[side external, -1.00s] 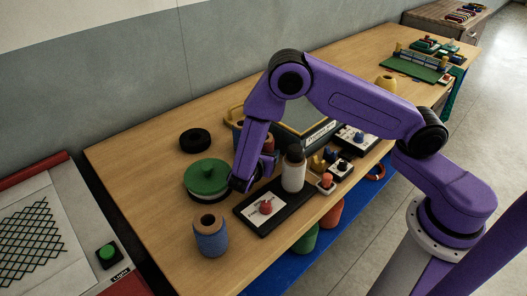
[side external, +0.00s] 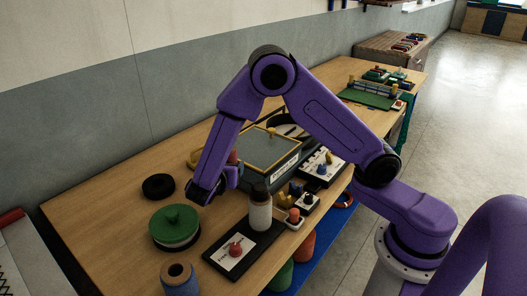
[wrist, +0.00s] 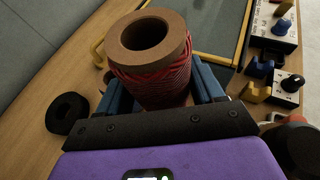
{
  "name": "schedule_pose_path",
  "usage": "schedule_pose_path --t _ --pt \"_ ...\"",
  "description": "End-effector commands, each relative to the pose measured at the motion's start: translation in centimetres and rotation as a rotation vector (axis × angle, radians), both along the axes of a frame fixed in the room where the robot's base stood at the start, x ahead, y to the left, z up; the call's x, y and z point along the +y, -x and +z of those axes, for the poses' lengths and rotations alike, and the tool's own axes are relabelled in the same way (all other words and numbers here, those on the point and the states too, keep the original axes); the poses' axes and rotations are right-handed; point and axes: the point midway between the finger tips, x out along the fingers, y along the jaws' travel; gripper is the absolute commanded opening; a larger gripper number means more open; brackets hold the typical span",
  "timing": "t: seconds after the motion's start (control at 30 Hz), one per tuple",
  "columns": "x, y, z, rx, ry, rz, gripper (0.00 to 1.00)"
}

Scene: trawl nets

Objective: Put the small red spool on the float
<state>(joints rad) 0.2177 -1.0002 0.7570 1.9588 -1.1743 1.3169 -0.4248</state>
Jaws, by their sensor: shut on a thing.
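The small red spool (wrist: 172,82), red thread on a brown core with an open top, is upright between the blue fingers of my gripper (wrist: 162,92) in the wrist view. The gripper is shut on it. In the side view my gripper (side external: 220,182) is above the table, and a bit of the red spool (side external: 233,157) shows beside the arm; the rest is hidden. A round green piece with a knob (side external: 174,222), on a pale and dark base, lies below and left of the gripper. It may be the float; I cannot tell for certain.
A black ring (side external: 158,186) and a blue spool (side external: 180,280) are at left. A yellow-rimmed case (side external: 271,149) stands behind.

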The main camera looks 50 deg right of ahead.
Motion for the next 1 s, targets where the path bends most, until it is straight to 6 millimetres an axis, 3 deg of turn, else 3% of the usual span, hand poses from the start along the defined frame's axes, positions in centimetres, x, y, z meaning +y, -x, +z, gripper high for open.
schedule_pose_path --t 0.17,0.27,0.7,0.93,1.0 --pt "0.0 0.0 1.0 -0.002 0.0 0.0 0.33" --pt "0.0 0.0 2.6 -0.005 -0.003 0.0 0.33" --pt "0.0 0.0 14.0 -0.006 -0.004 -0.001 0.33" --pt "0.0 0.0 18.5 -0.005 -0.003 0.0 0.33" --pt "-1.5 -0.5 18.4 0.0 0.001 -0.017 0.33"
